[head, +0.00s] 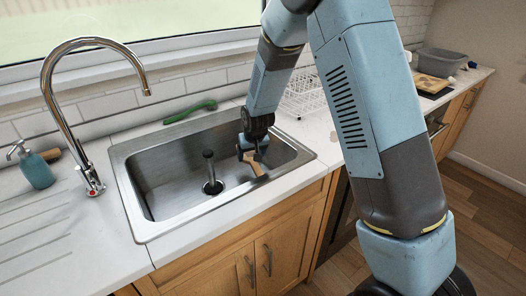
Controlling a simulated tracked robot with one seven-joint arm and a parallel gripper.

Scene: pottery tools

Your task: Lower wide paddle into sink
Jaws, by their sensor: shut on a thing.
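The steel sink (140,218) is set in the white counter, left of my arm. My gripper (254,157) is inside the sink's outline at its right end, pointing down. It is shut on the wide paddle (254,169), a light wooden piece that shows just below the fingers, tilted. Part of the paddle is hidden by my gripper, and I cannot tell whether it touches the sink floor.
The chrome tap (60,110) arches over the left side. A green tool (190,112) lies behind the sink. A teal soap bottle (37,169) stands at left; a wire rack (302,95) is behind my arm.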

